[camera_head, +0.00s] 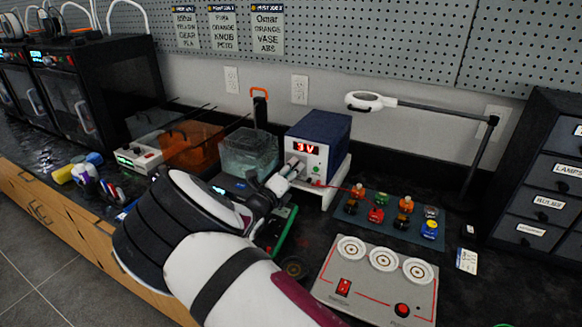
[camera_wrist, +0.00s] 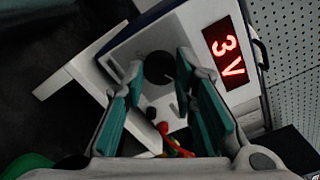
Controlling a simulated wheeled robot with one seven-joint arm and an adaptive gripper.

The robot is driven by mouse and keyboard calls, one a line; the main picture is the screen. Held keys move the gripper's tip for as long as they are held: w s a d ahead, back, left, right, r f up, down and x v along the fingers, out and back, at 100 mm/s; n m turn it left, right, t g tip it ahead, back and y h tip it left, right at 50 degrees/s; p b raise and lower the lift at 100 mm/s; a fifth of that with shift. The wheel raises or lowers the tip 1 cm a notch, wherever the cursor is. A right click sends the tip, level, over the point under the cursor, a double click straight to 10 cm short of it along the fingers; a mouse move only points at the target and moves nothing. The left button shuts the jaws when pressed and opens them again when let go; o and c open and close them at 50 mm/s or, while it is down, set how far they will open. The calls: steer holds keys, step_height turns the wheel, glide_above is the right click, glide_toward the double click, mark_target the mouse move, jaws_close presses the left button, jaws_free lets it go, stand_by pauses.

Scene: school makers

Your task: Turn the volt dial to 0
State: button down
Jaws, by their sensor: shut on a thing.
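The blue and white power supply (camera_head: 318,144) stands on a white stand at the back of the bench. Its red display (camera_head: 306,149) reads 3 V; the display also shows, turned sideways, in the wrist view (camera_wrist: 229,57). The dark round volt dial (camera_wrist: 159,68) is on the white front panel. My gripper (camera_head: 293,167) is at that panel, and the dial is hidden in the head view. In the wrist view the teal-padded fingers of my gripper (camera_wrist: 157,78) are on either side of the dial and shut on it.
A clear water tank (camera_head: 248,152) and an orange box (camera_head: 190,146) stand left of the supply. A blue mat with several small parts (camera_head: 380,212), a grey panel (camera_head: 378,262), a lamp (camera_head: 370,102) and dark drawers (camera_head: 545,175) are to the right.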

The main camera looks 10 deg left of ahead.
steer(key=n+p, duration=0.1)
steer(key=n, duration=1.1)
steer(key=shift+p, duration=0.4)
stand_by(0.3)
steer(key=c, duration=1.3)
jaws_free()
steer(key=v, duration=1.2)
steer(key=shift+r, duration=0.1)
